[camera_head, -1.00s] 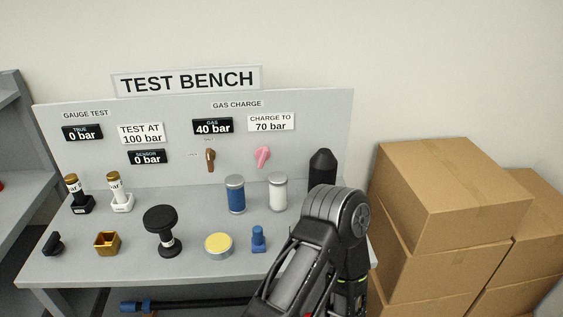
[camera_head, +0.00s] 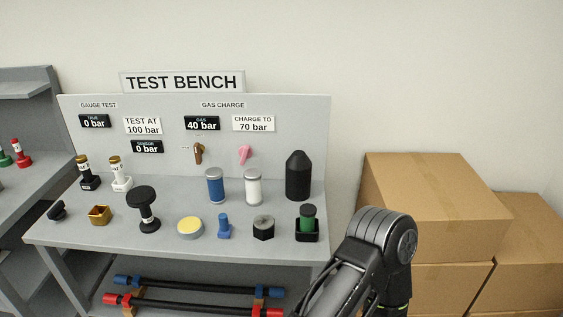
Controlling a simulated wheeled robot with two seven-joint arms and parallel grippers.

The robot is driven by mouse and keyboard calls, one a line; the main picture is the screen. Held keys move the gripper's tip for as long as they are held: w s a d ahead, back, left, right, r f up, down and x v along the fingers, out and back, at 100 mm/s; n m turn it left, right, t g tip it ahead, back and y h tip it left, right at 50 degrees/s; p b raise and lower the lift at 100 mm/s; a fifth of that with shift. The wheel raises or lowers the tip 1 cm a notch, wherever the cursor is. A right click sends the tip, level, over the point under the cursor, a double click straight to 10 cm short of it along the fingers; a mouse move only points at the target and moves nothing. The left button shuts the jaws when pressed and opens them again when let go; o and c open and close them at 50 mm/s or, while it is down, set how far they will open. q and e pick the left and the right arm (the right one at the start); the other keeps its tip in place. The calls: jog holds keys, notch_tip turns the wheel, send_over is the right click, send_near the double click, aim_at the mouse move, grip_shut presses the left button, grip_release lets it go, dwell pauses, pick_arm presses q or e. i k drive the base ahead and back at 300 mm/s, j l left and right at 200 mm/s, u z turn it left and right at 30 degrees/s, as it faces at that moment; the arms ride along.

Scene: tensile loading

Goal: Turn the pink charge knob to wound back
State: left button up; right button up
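The pink charge knob (camera_head: 244,154) is on the upright panel of the test bench, under the "CHARGE TO 70 bar" label (camera_head: 253,123). It is tilted, its upper end leaning right. A brown knob (camera_head: 198,153) is to its left, under the "GAS 40 bar" display (camera_head: 202,123). One of my arms shows at the lower right, in front of the bench's right end and well apart from the knob. Its gripper is outside the picture. My other arm and gripper do not show.
On the bench top (camera_head: 180,246) stand a blue cylinder (camera_head: 215,187), a white cylinder (camera_head: 252,188), a black pointed cylinder (camera_head: 298,177) and a black hand pump-like piece (camera_head: 143,205). Cardboard boxes (camera_head: 425,205) are stacked at right. A grey shelf (camera_head: 22,92) is at left.

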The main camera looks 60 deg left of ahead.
aim_at(245, 152)
jog(key=i+l+u, duration=0.1)
jog(key=l, duration=0.3)
jog(key=u, duration=2.8)
